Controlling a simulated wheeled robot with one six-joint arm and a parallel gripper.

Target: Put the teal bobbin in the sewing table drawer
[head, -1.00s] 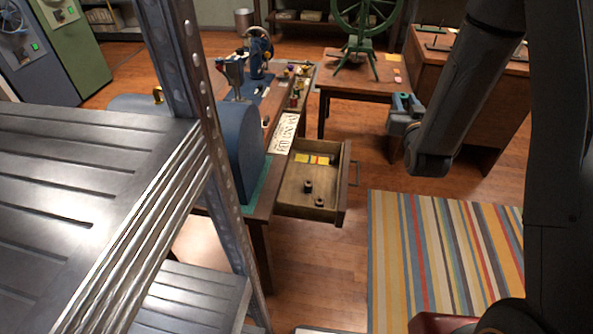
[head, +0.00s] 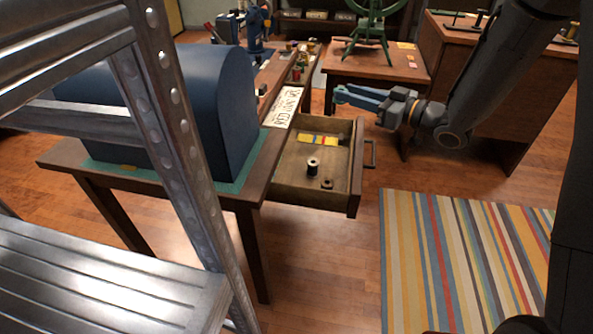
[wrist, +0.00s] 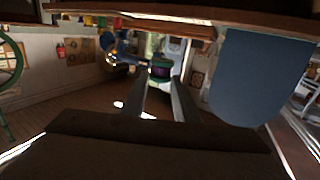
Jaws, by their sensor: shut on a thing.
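My gripper (head: 346,95) is shut on a small teal-green thing, which seems to be the teal bobbin (wrist: 160,69); its middle looks dark purple in the wrist view. The gripper also shows in the wrist view (wrist: 160,92). In the head view it points left, above and behind the open drawer (head: 356,184), apart from it. The drawer is pulled out from the right side of the wooden sewing table (head: 262,170). Inside lie a dark spool (head: 313,166), a small dark piece (head: 327,183) and a yellow strip with coloured marks (head: 318,139).
A blue domed cover (head: 215,115) stands on the table beside a white lettered card (head: 283,107). A metal shelf rack (head: 165,130) blocks the near left. A table with a green wheel (head: 375,62) is behind. A striped rug (head: 450,255) lies on the right.

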